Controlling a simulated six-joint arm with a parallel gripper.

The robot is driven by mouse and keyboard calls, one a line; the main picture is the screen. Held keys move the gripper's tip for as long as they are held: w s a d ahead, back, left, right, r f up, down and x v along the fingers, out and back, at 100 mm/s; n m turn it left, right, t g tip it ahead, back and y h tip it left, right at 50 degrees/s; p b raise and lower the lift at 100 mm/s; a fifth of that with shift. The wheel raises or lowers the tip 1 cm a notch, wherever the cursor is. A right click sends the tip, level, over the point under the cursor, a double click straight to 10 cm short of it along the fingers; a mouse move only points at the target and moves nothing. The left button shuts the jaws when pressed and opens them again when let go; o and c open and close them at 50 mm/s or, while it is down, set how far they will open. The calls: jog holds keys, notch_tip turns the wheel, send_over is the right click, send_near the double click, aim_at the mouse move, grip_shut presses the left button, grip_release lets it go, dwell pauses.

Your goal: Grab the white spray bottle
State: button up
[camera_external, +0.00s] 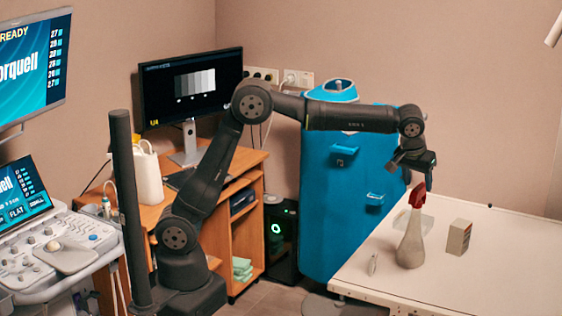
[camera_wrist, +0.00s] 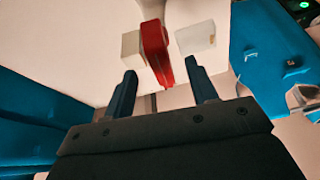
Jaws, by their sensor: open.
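The white spray bottle (camera_external: 410,245) stands upright near the front left part of the white table, with a red spray head (camera_external: 417,195) on top. In the wrist view its red head (camera_wrist: 156,50) shows between and just beyond my fingertips, and the white body is mostly hidden or blends into the table. My gripper (camera_external: 420,178) is above the bottle, pointing down, close to the red head.
A small white box (camera_external: 459,237) stands to the right of the bottle. The white table (camera_external: 500,275) is bare toward the right. A blue cabinet (camera_external: 345,190) stands behind the table's left edge.

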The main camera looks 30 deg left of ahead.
aim_at(418, 188)
jog(key=shift+x, duration=3.15)
jog(key=shift+s, duration=0.1)
grip_shut()
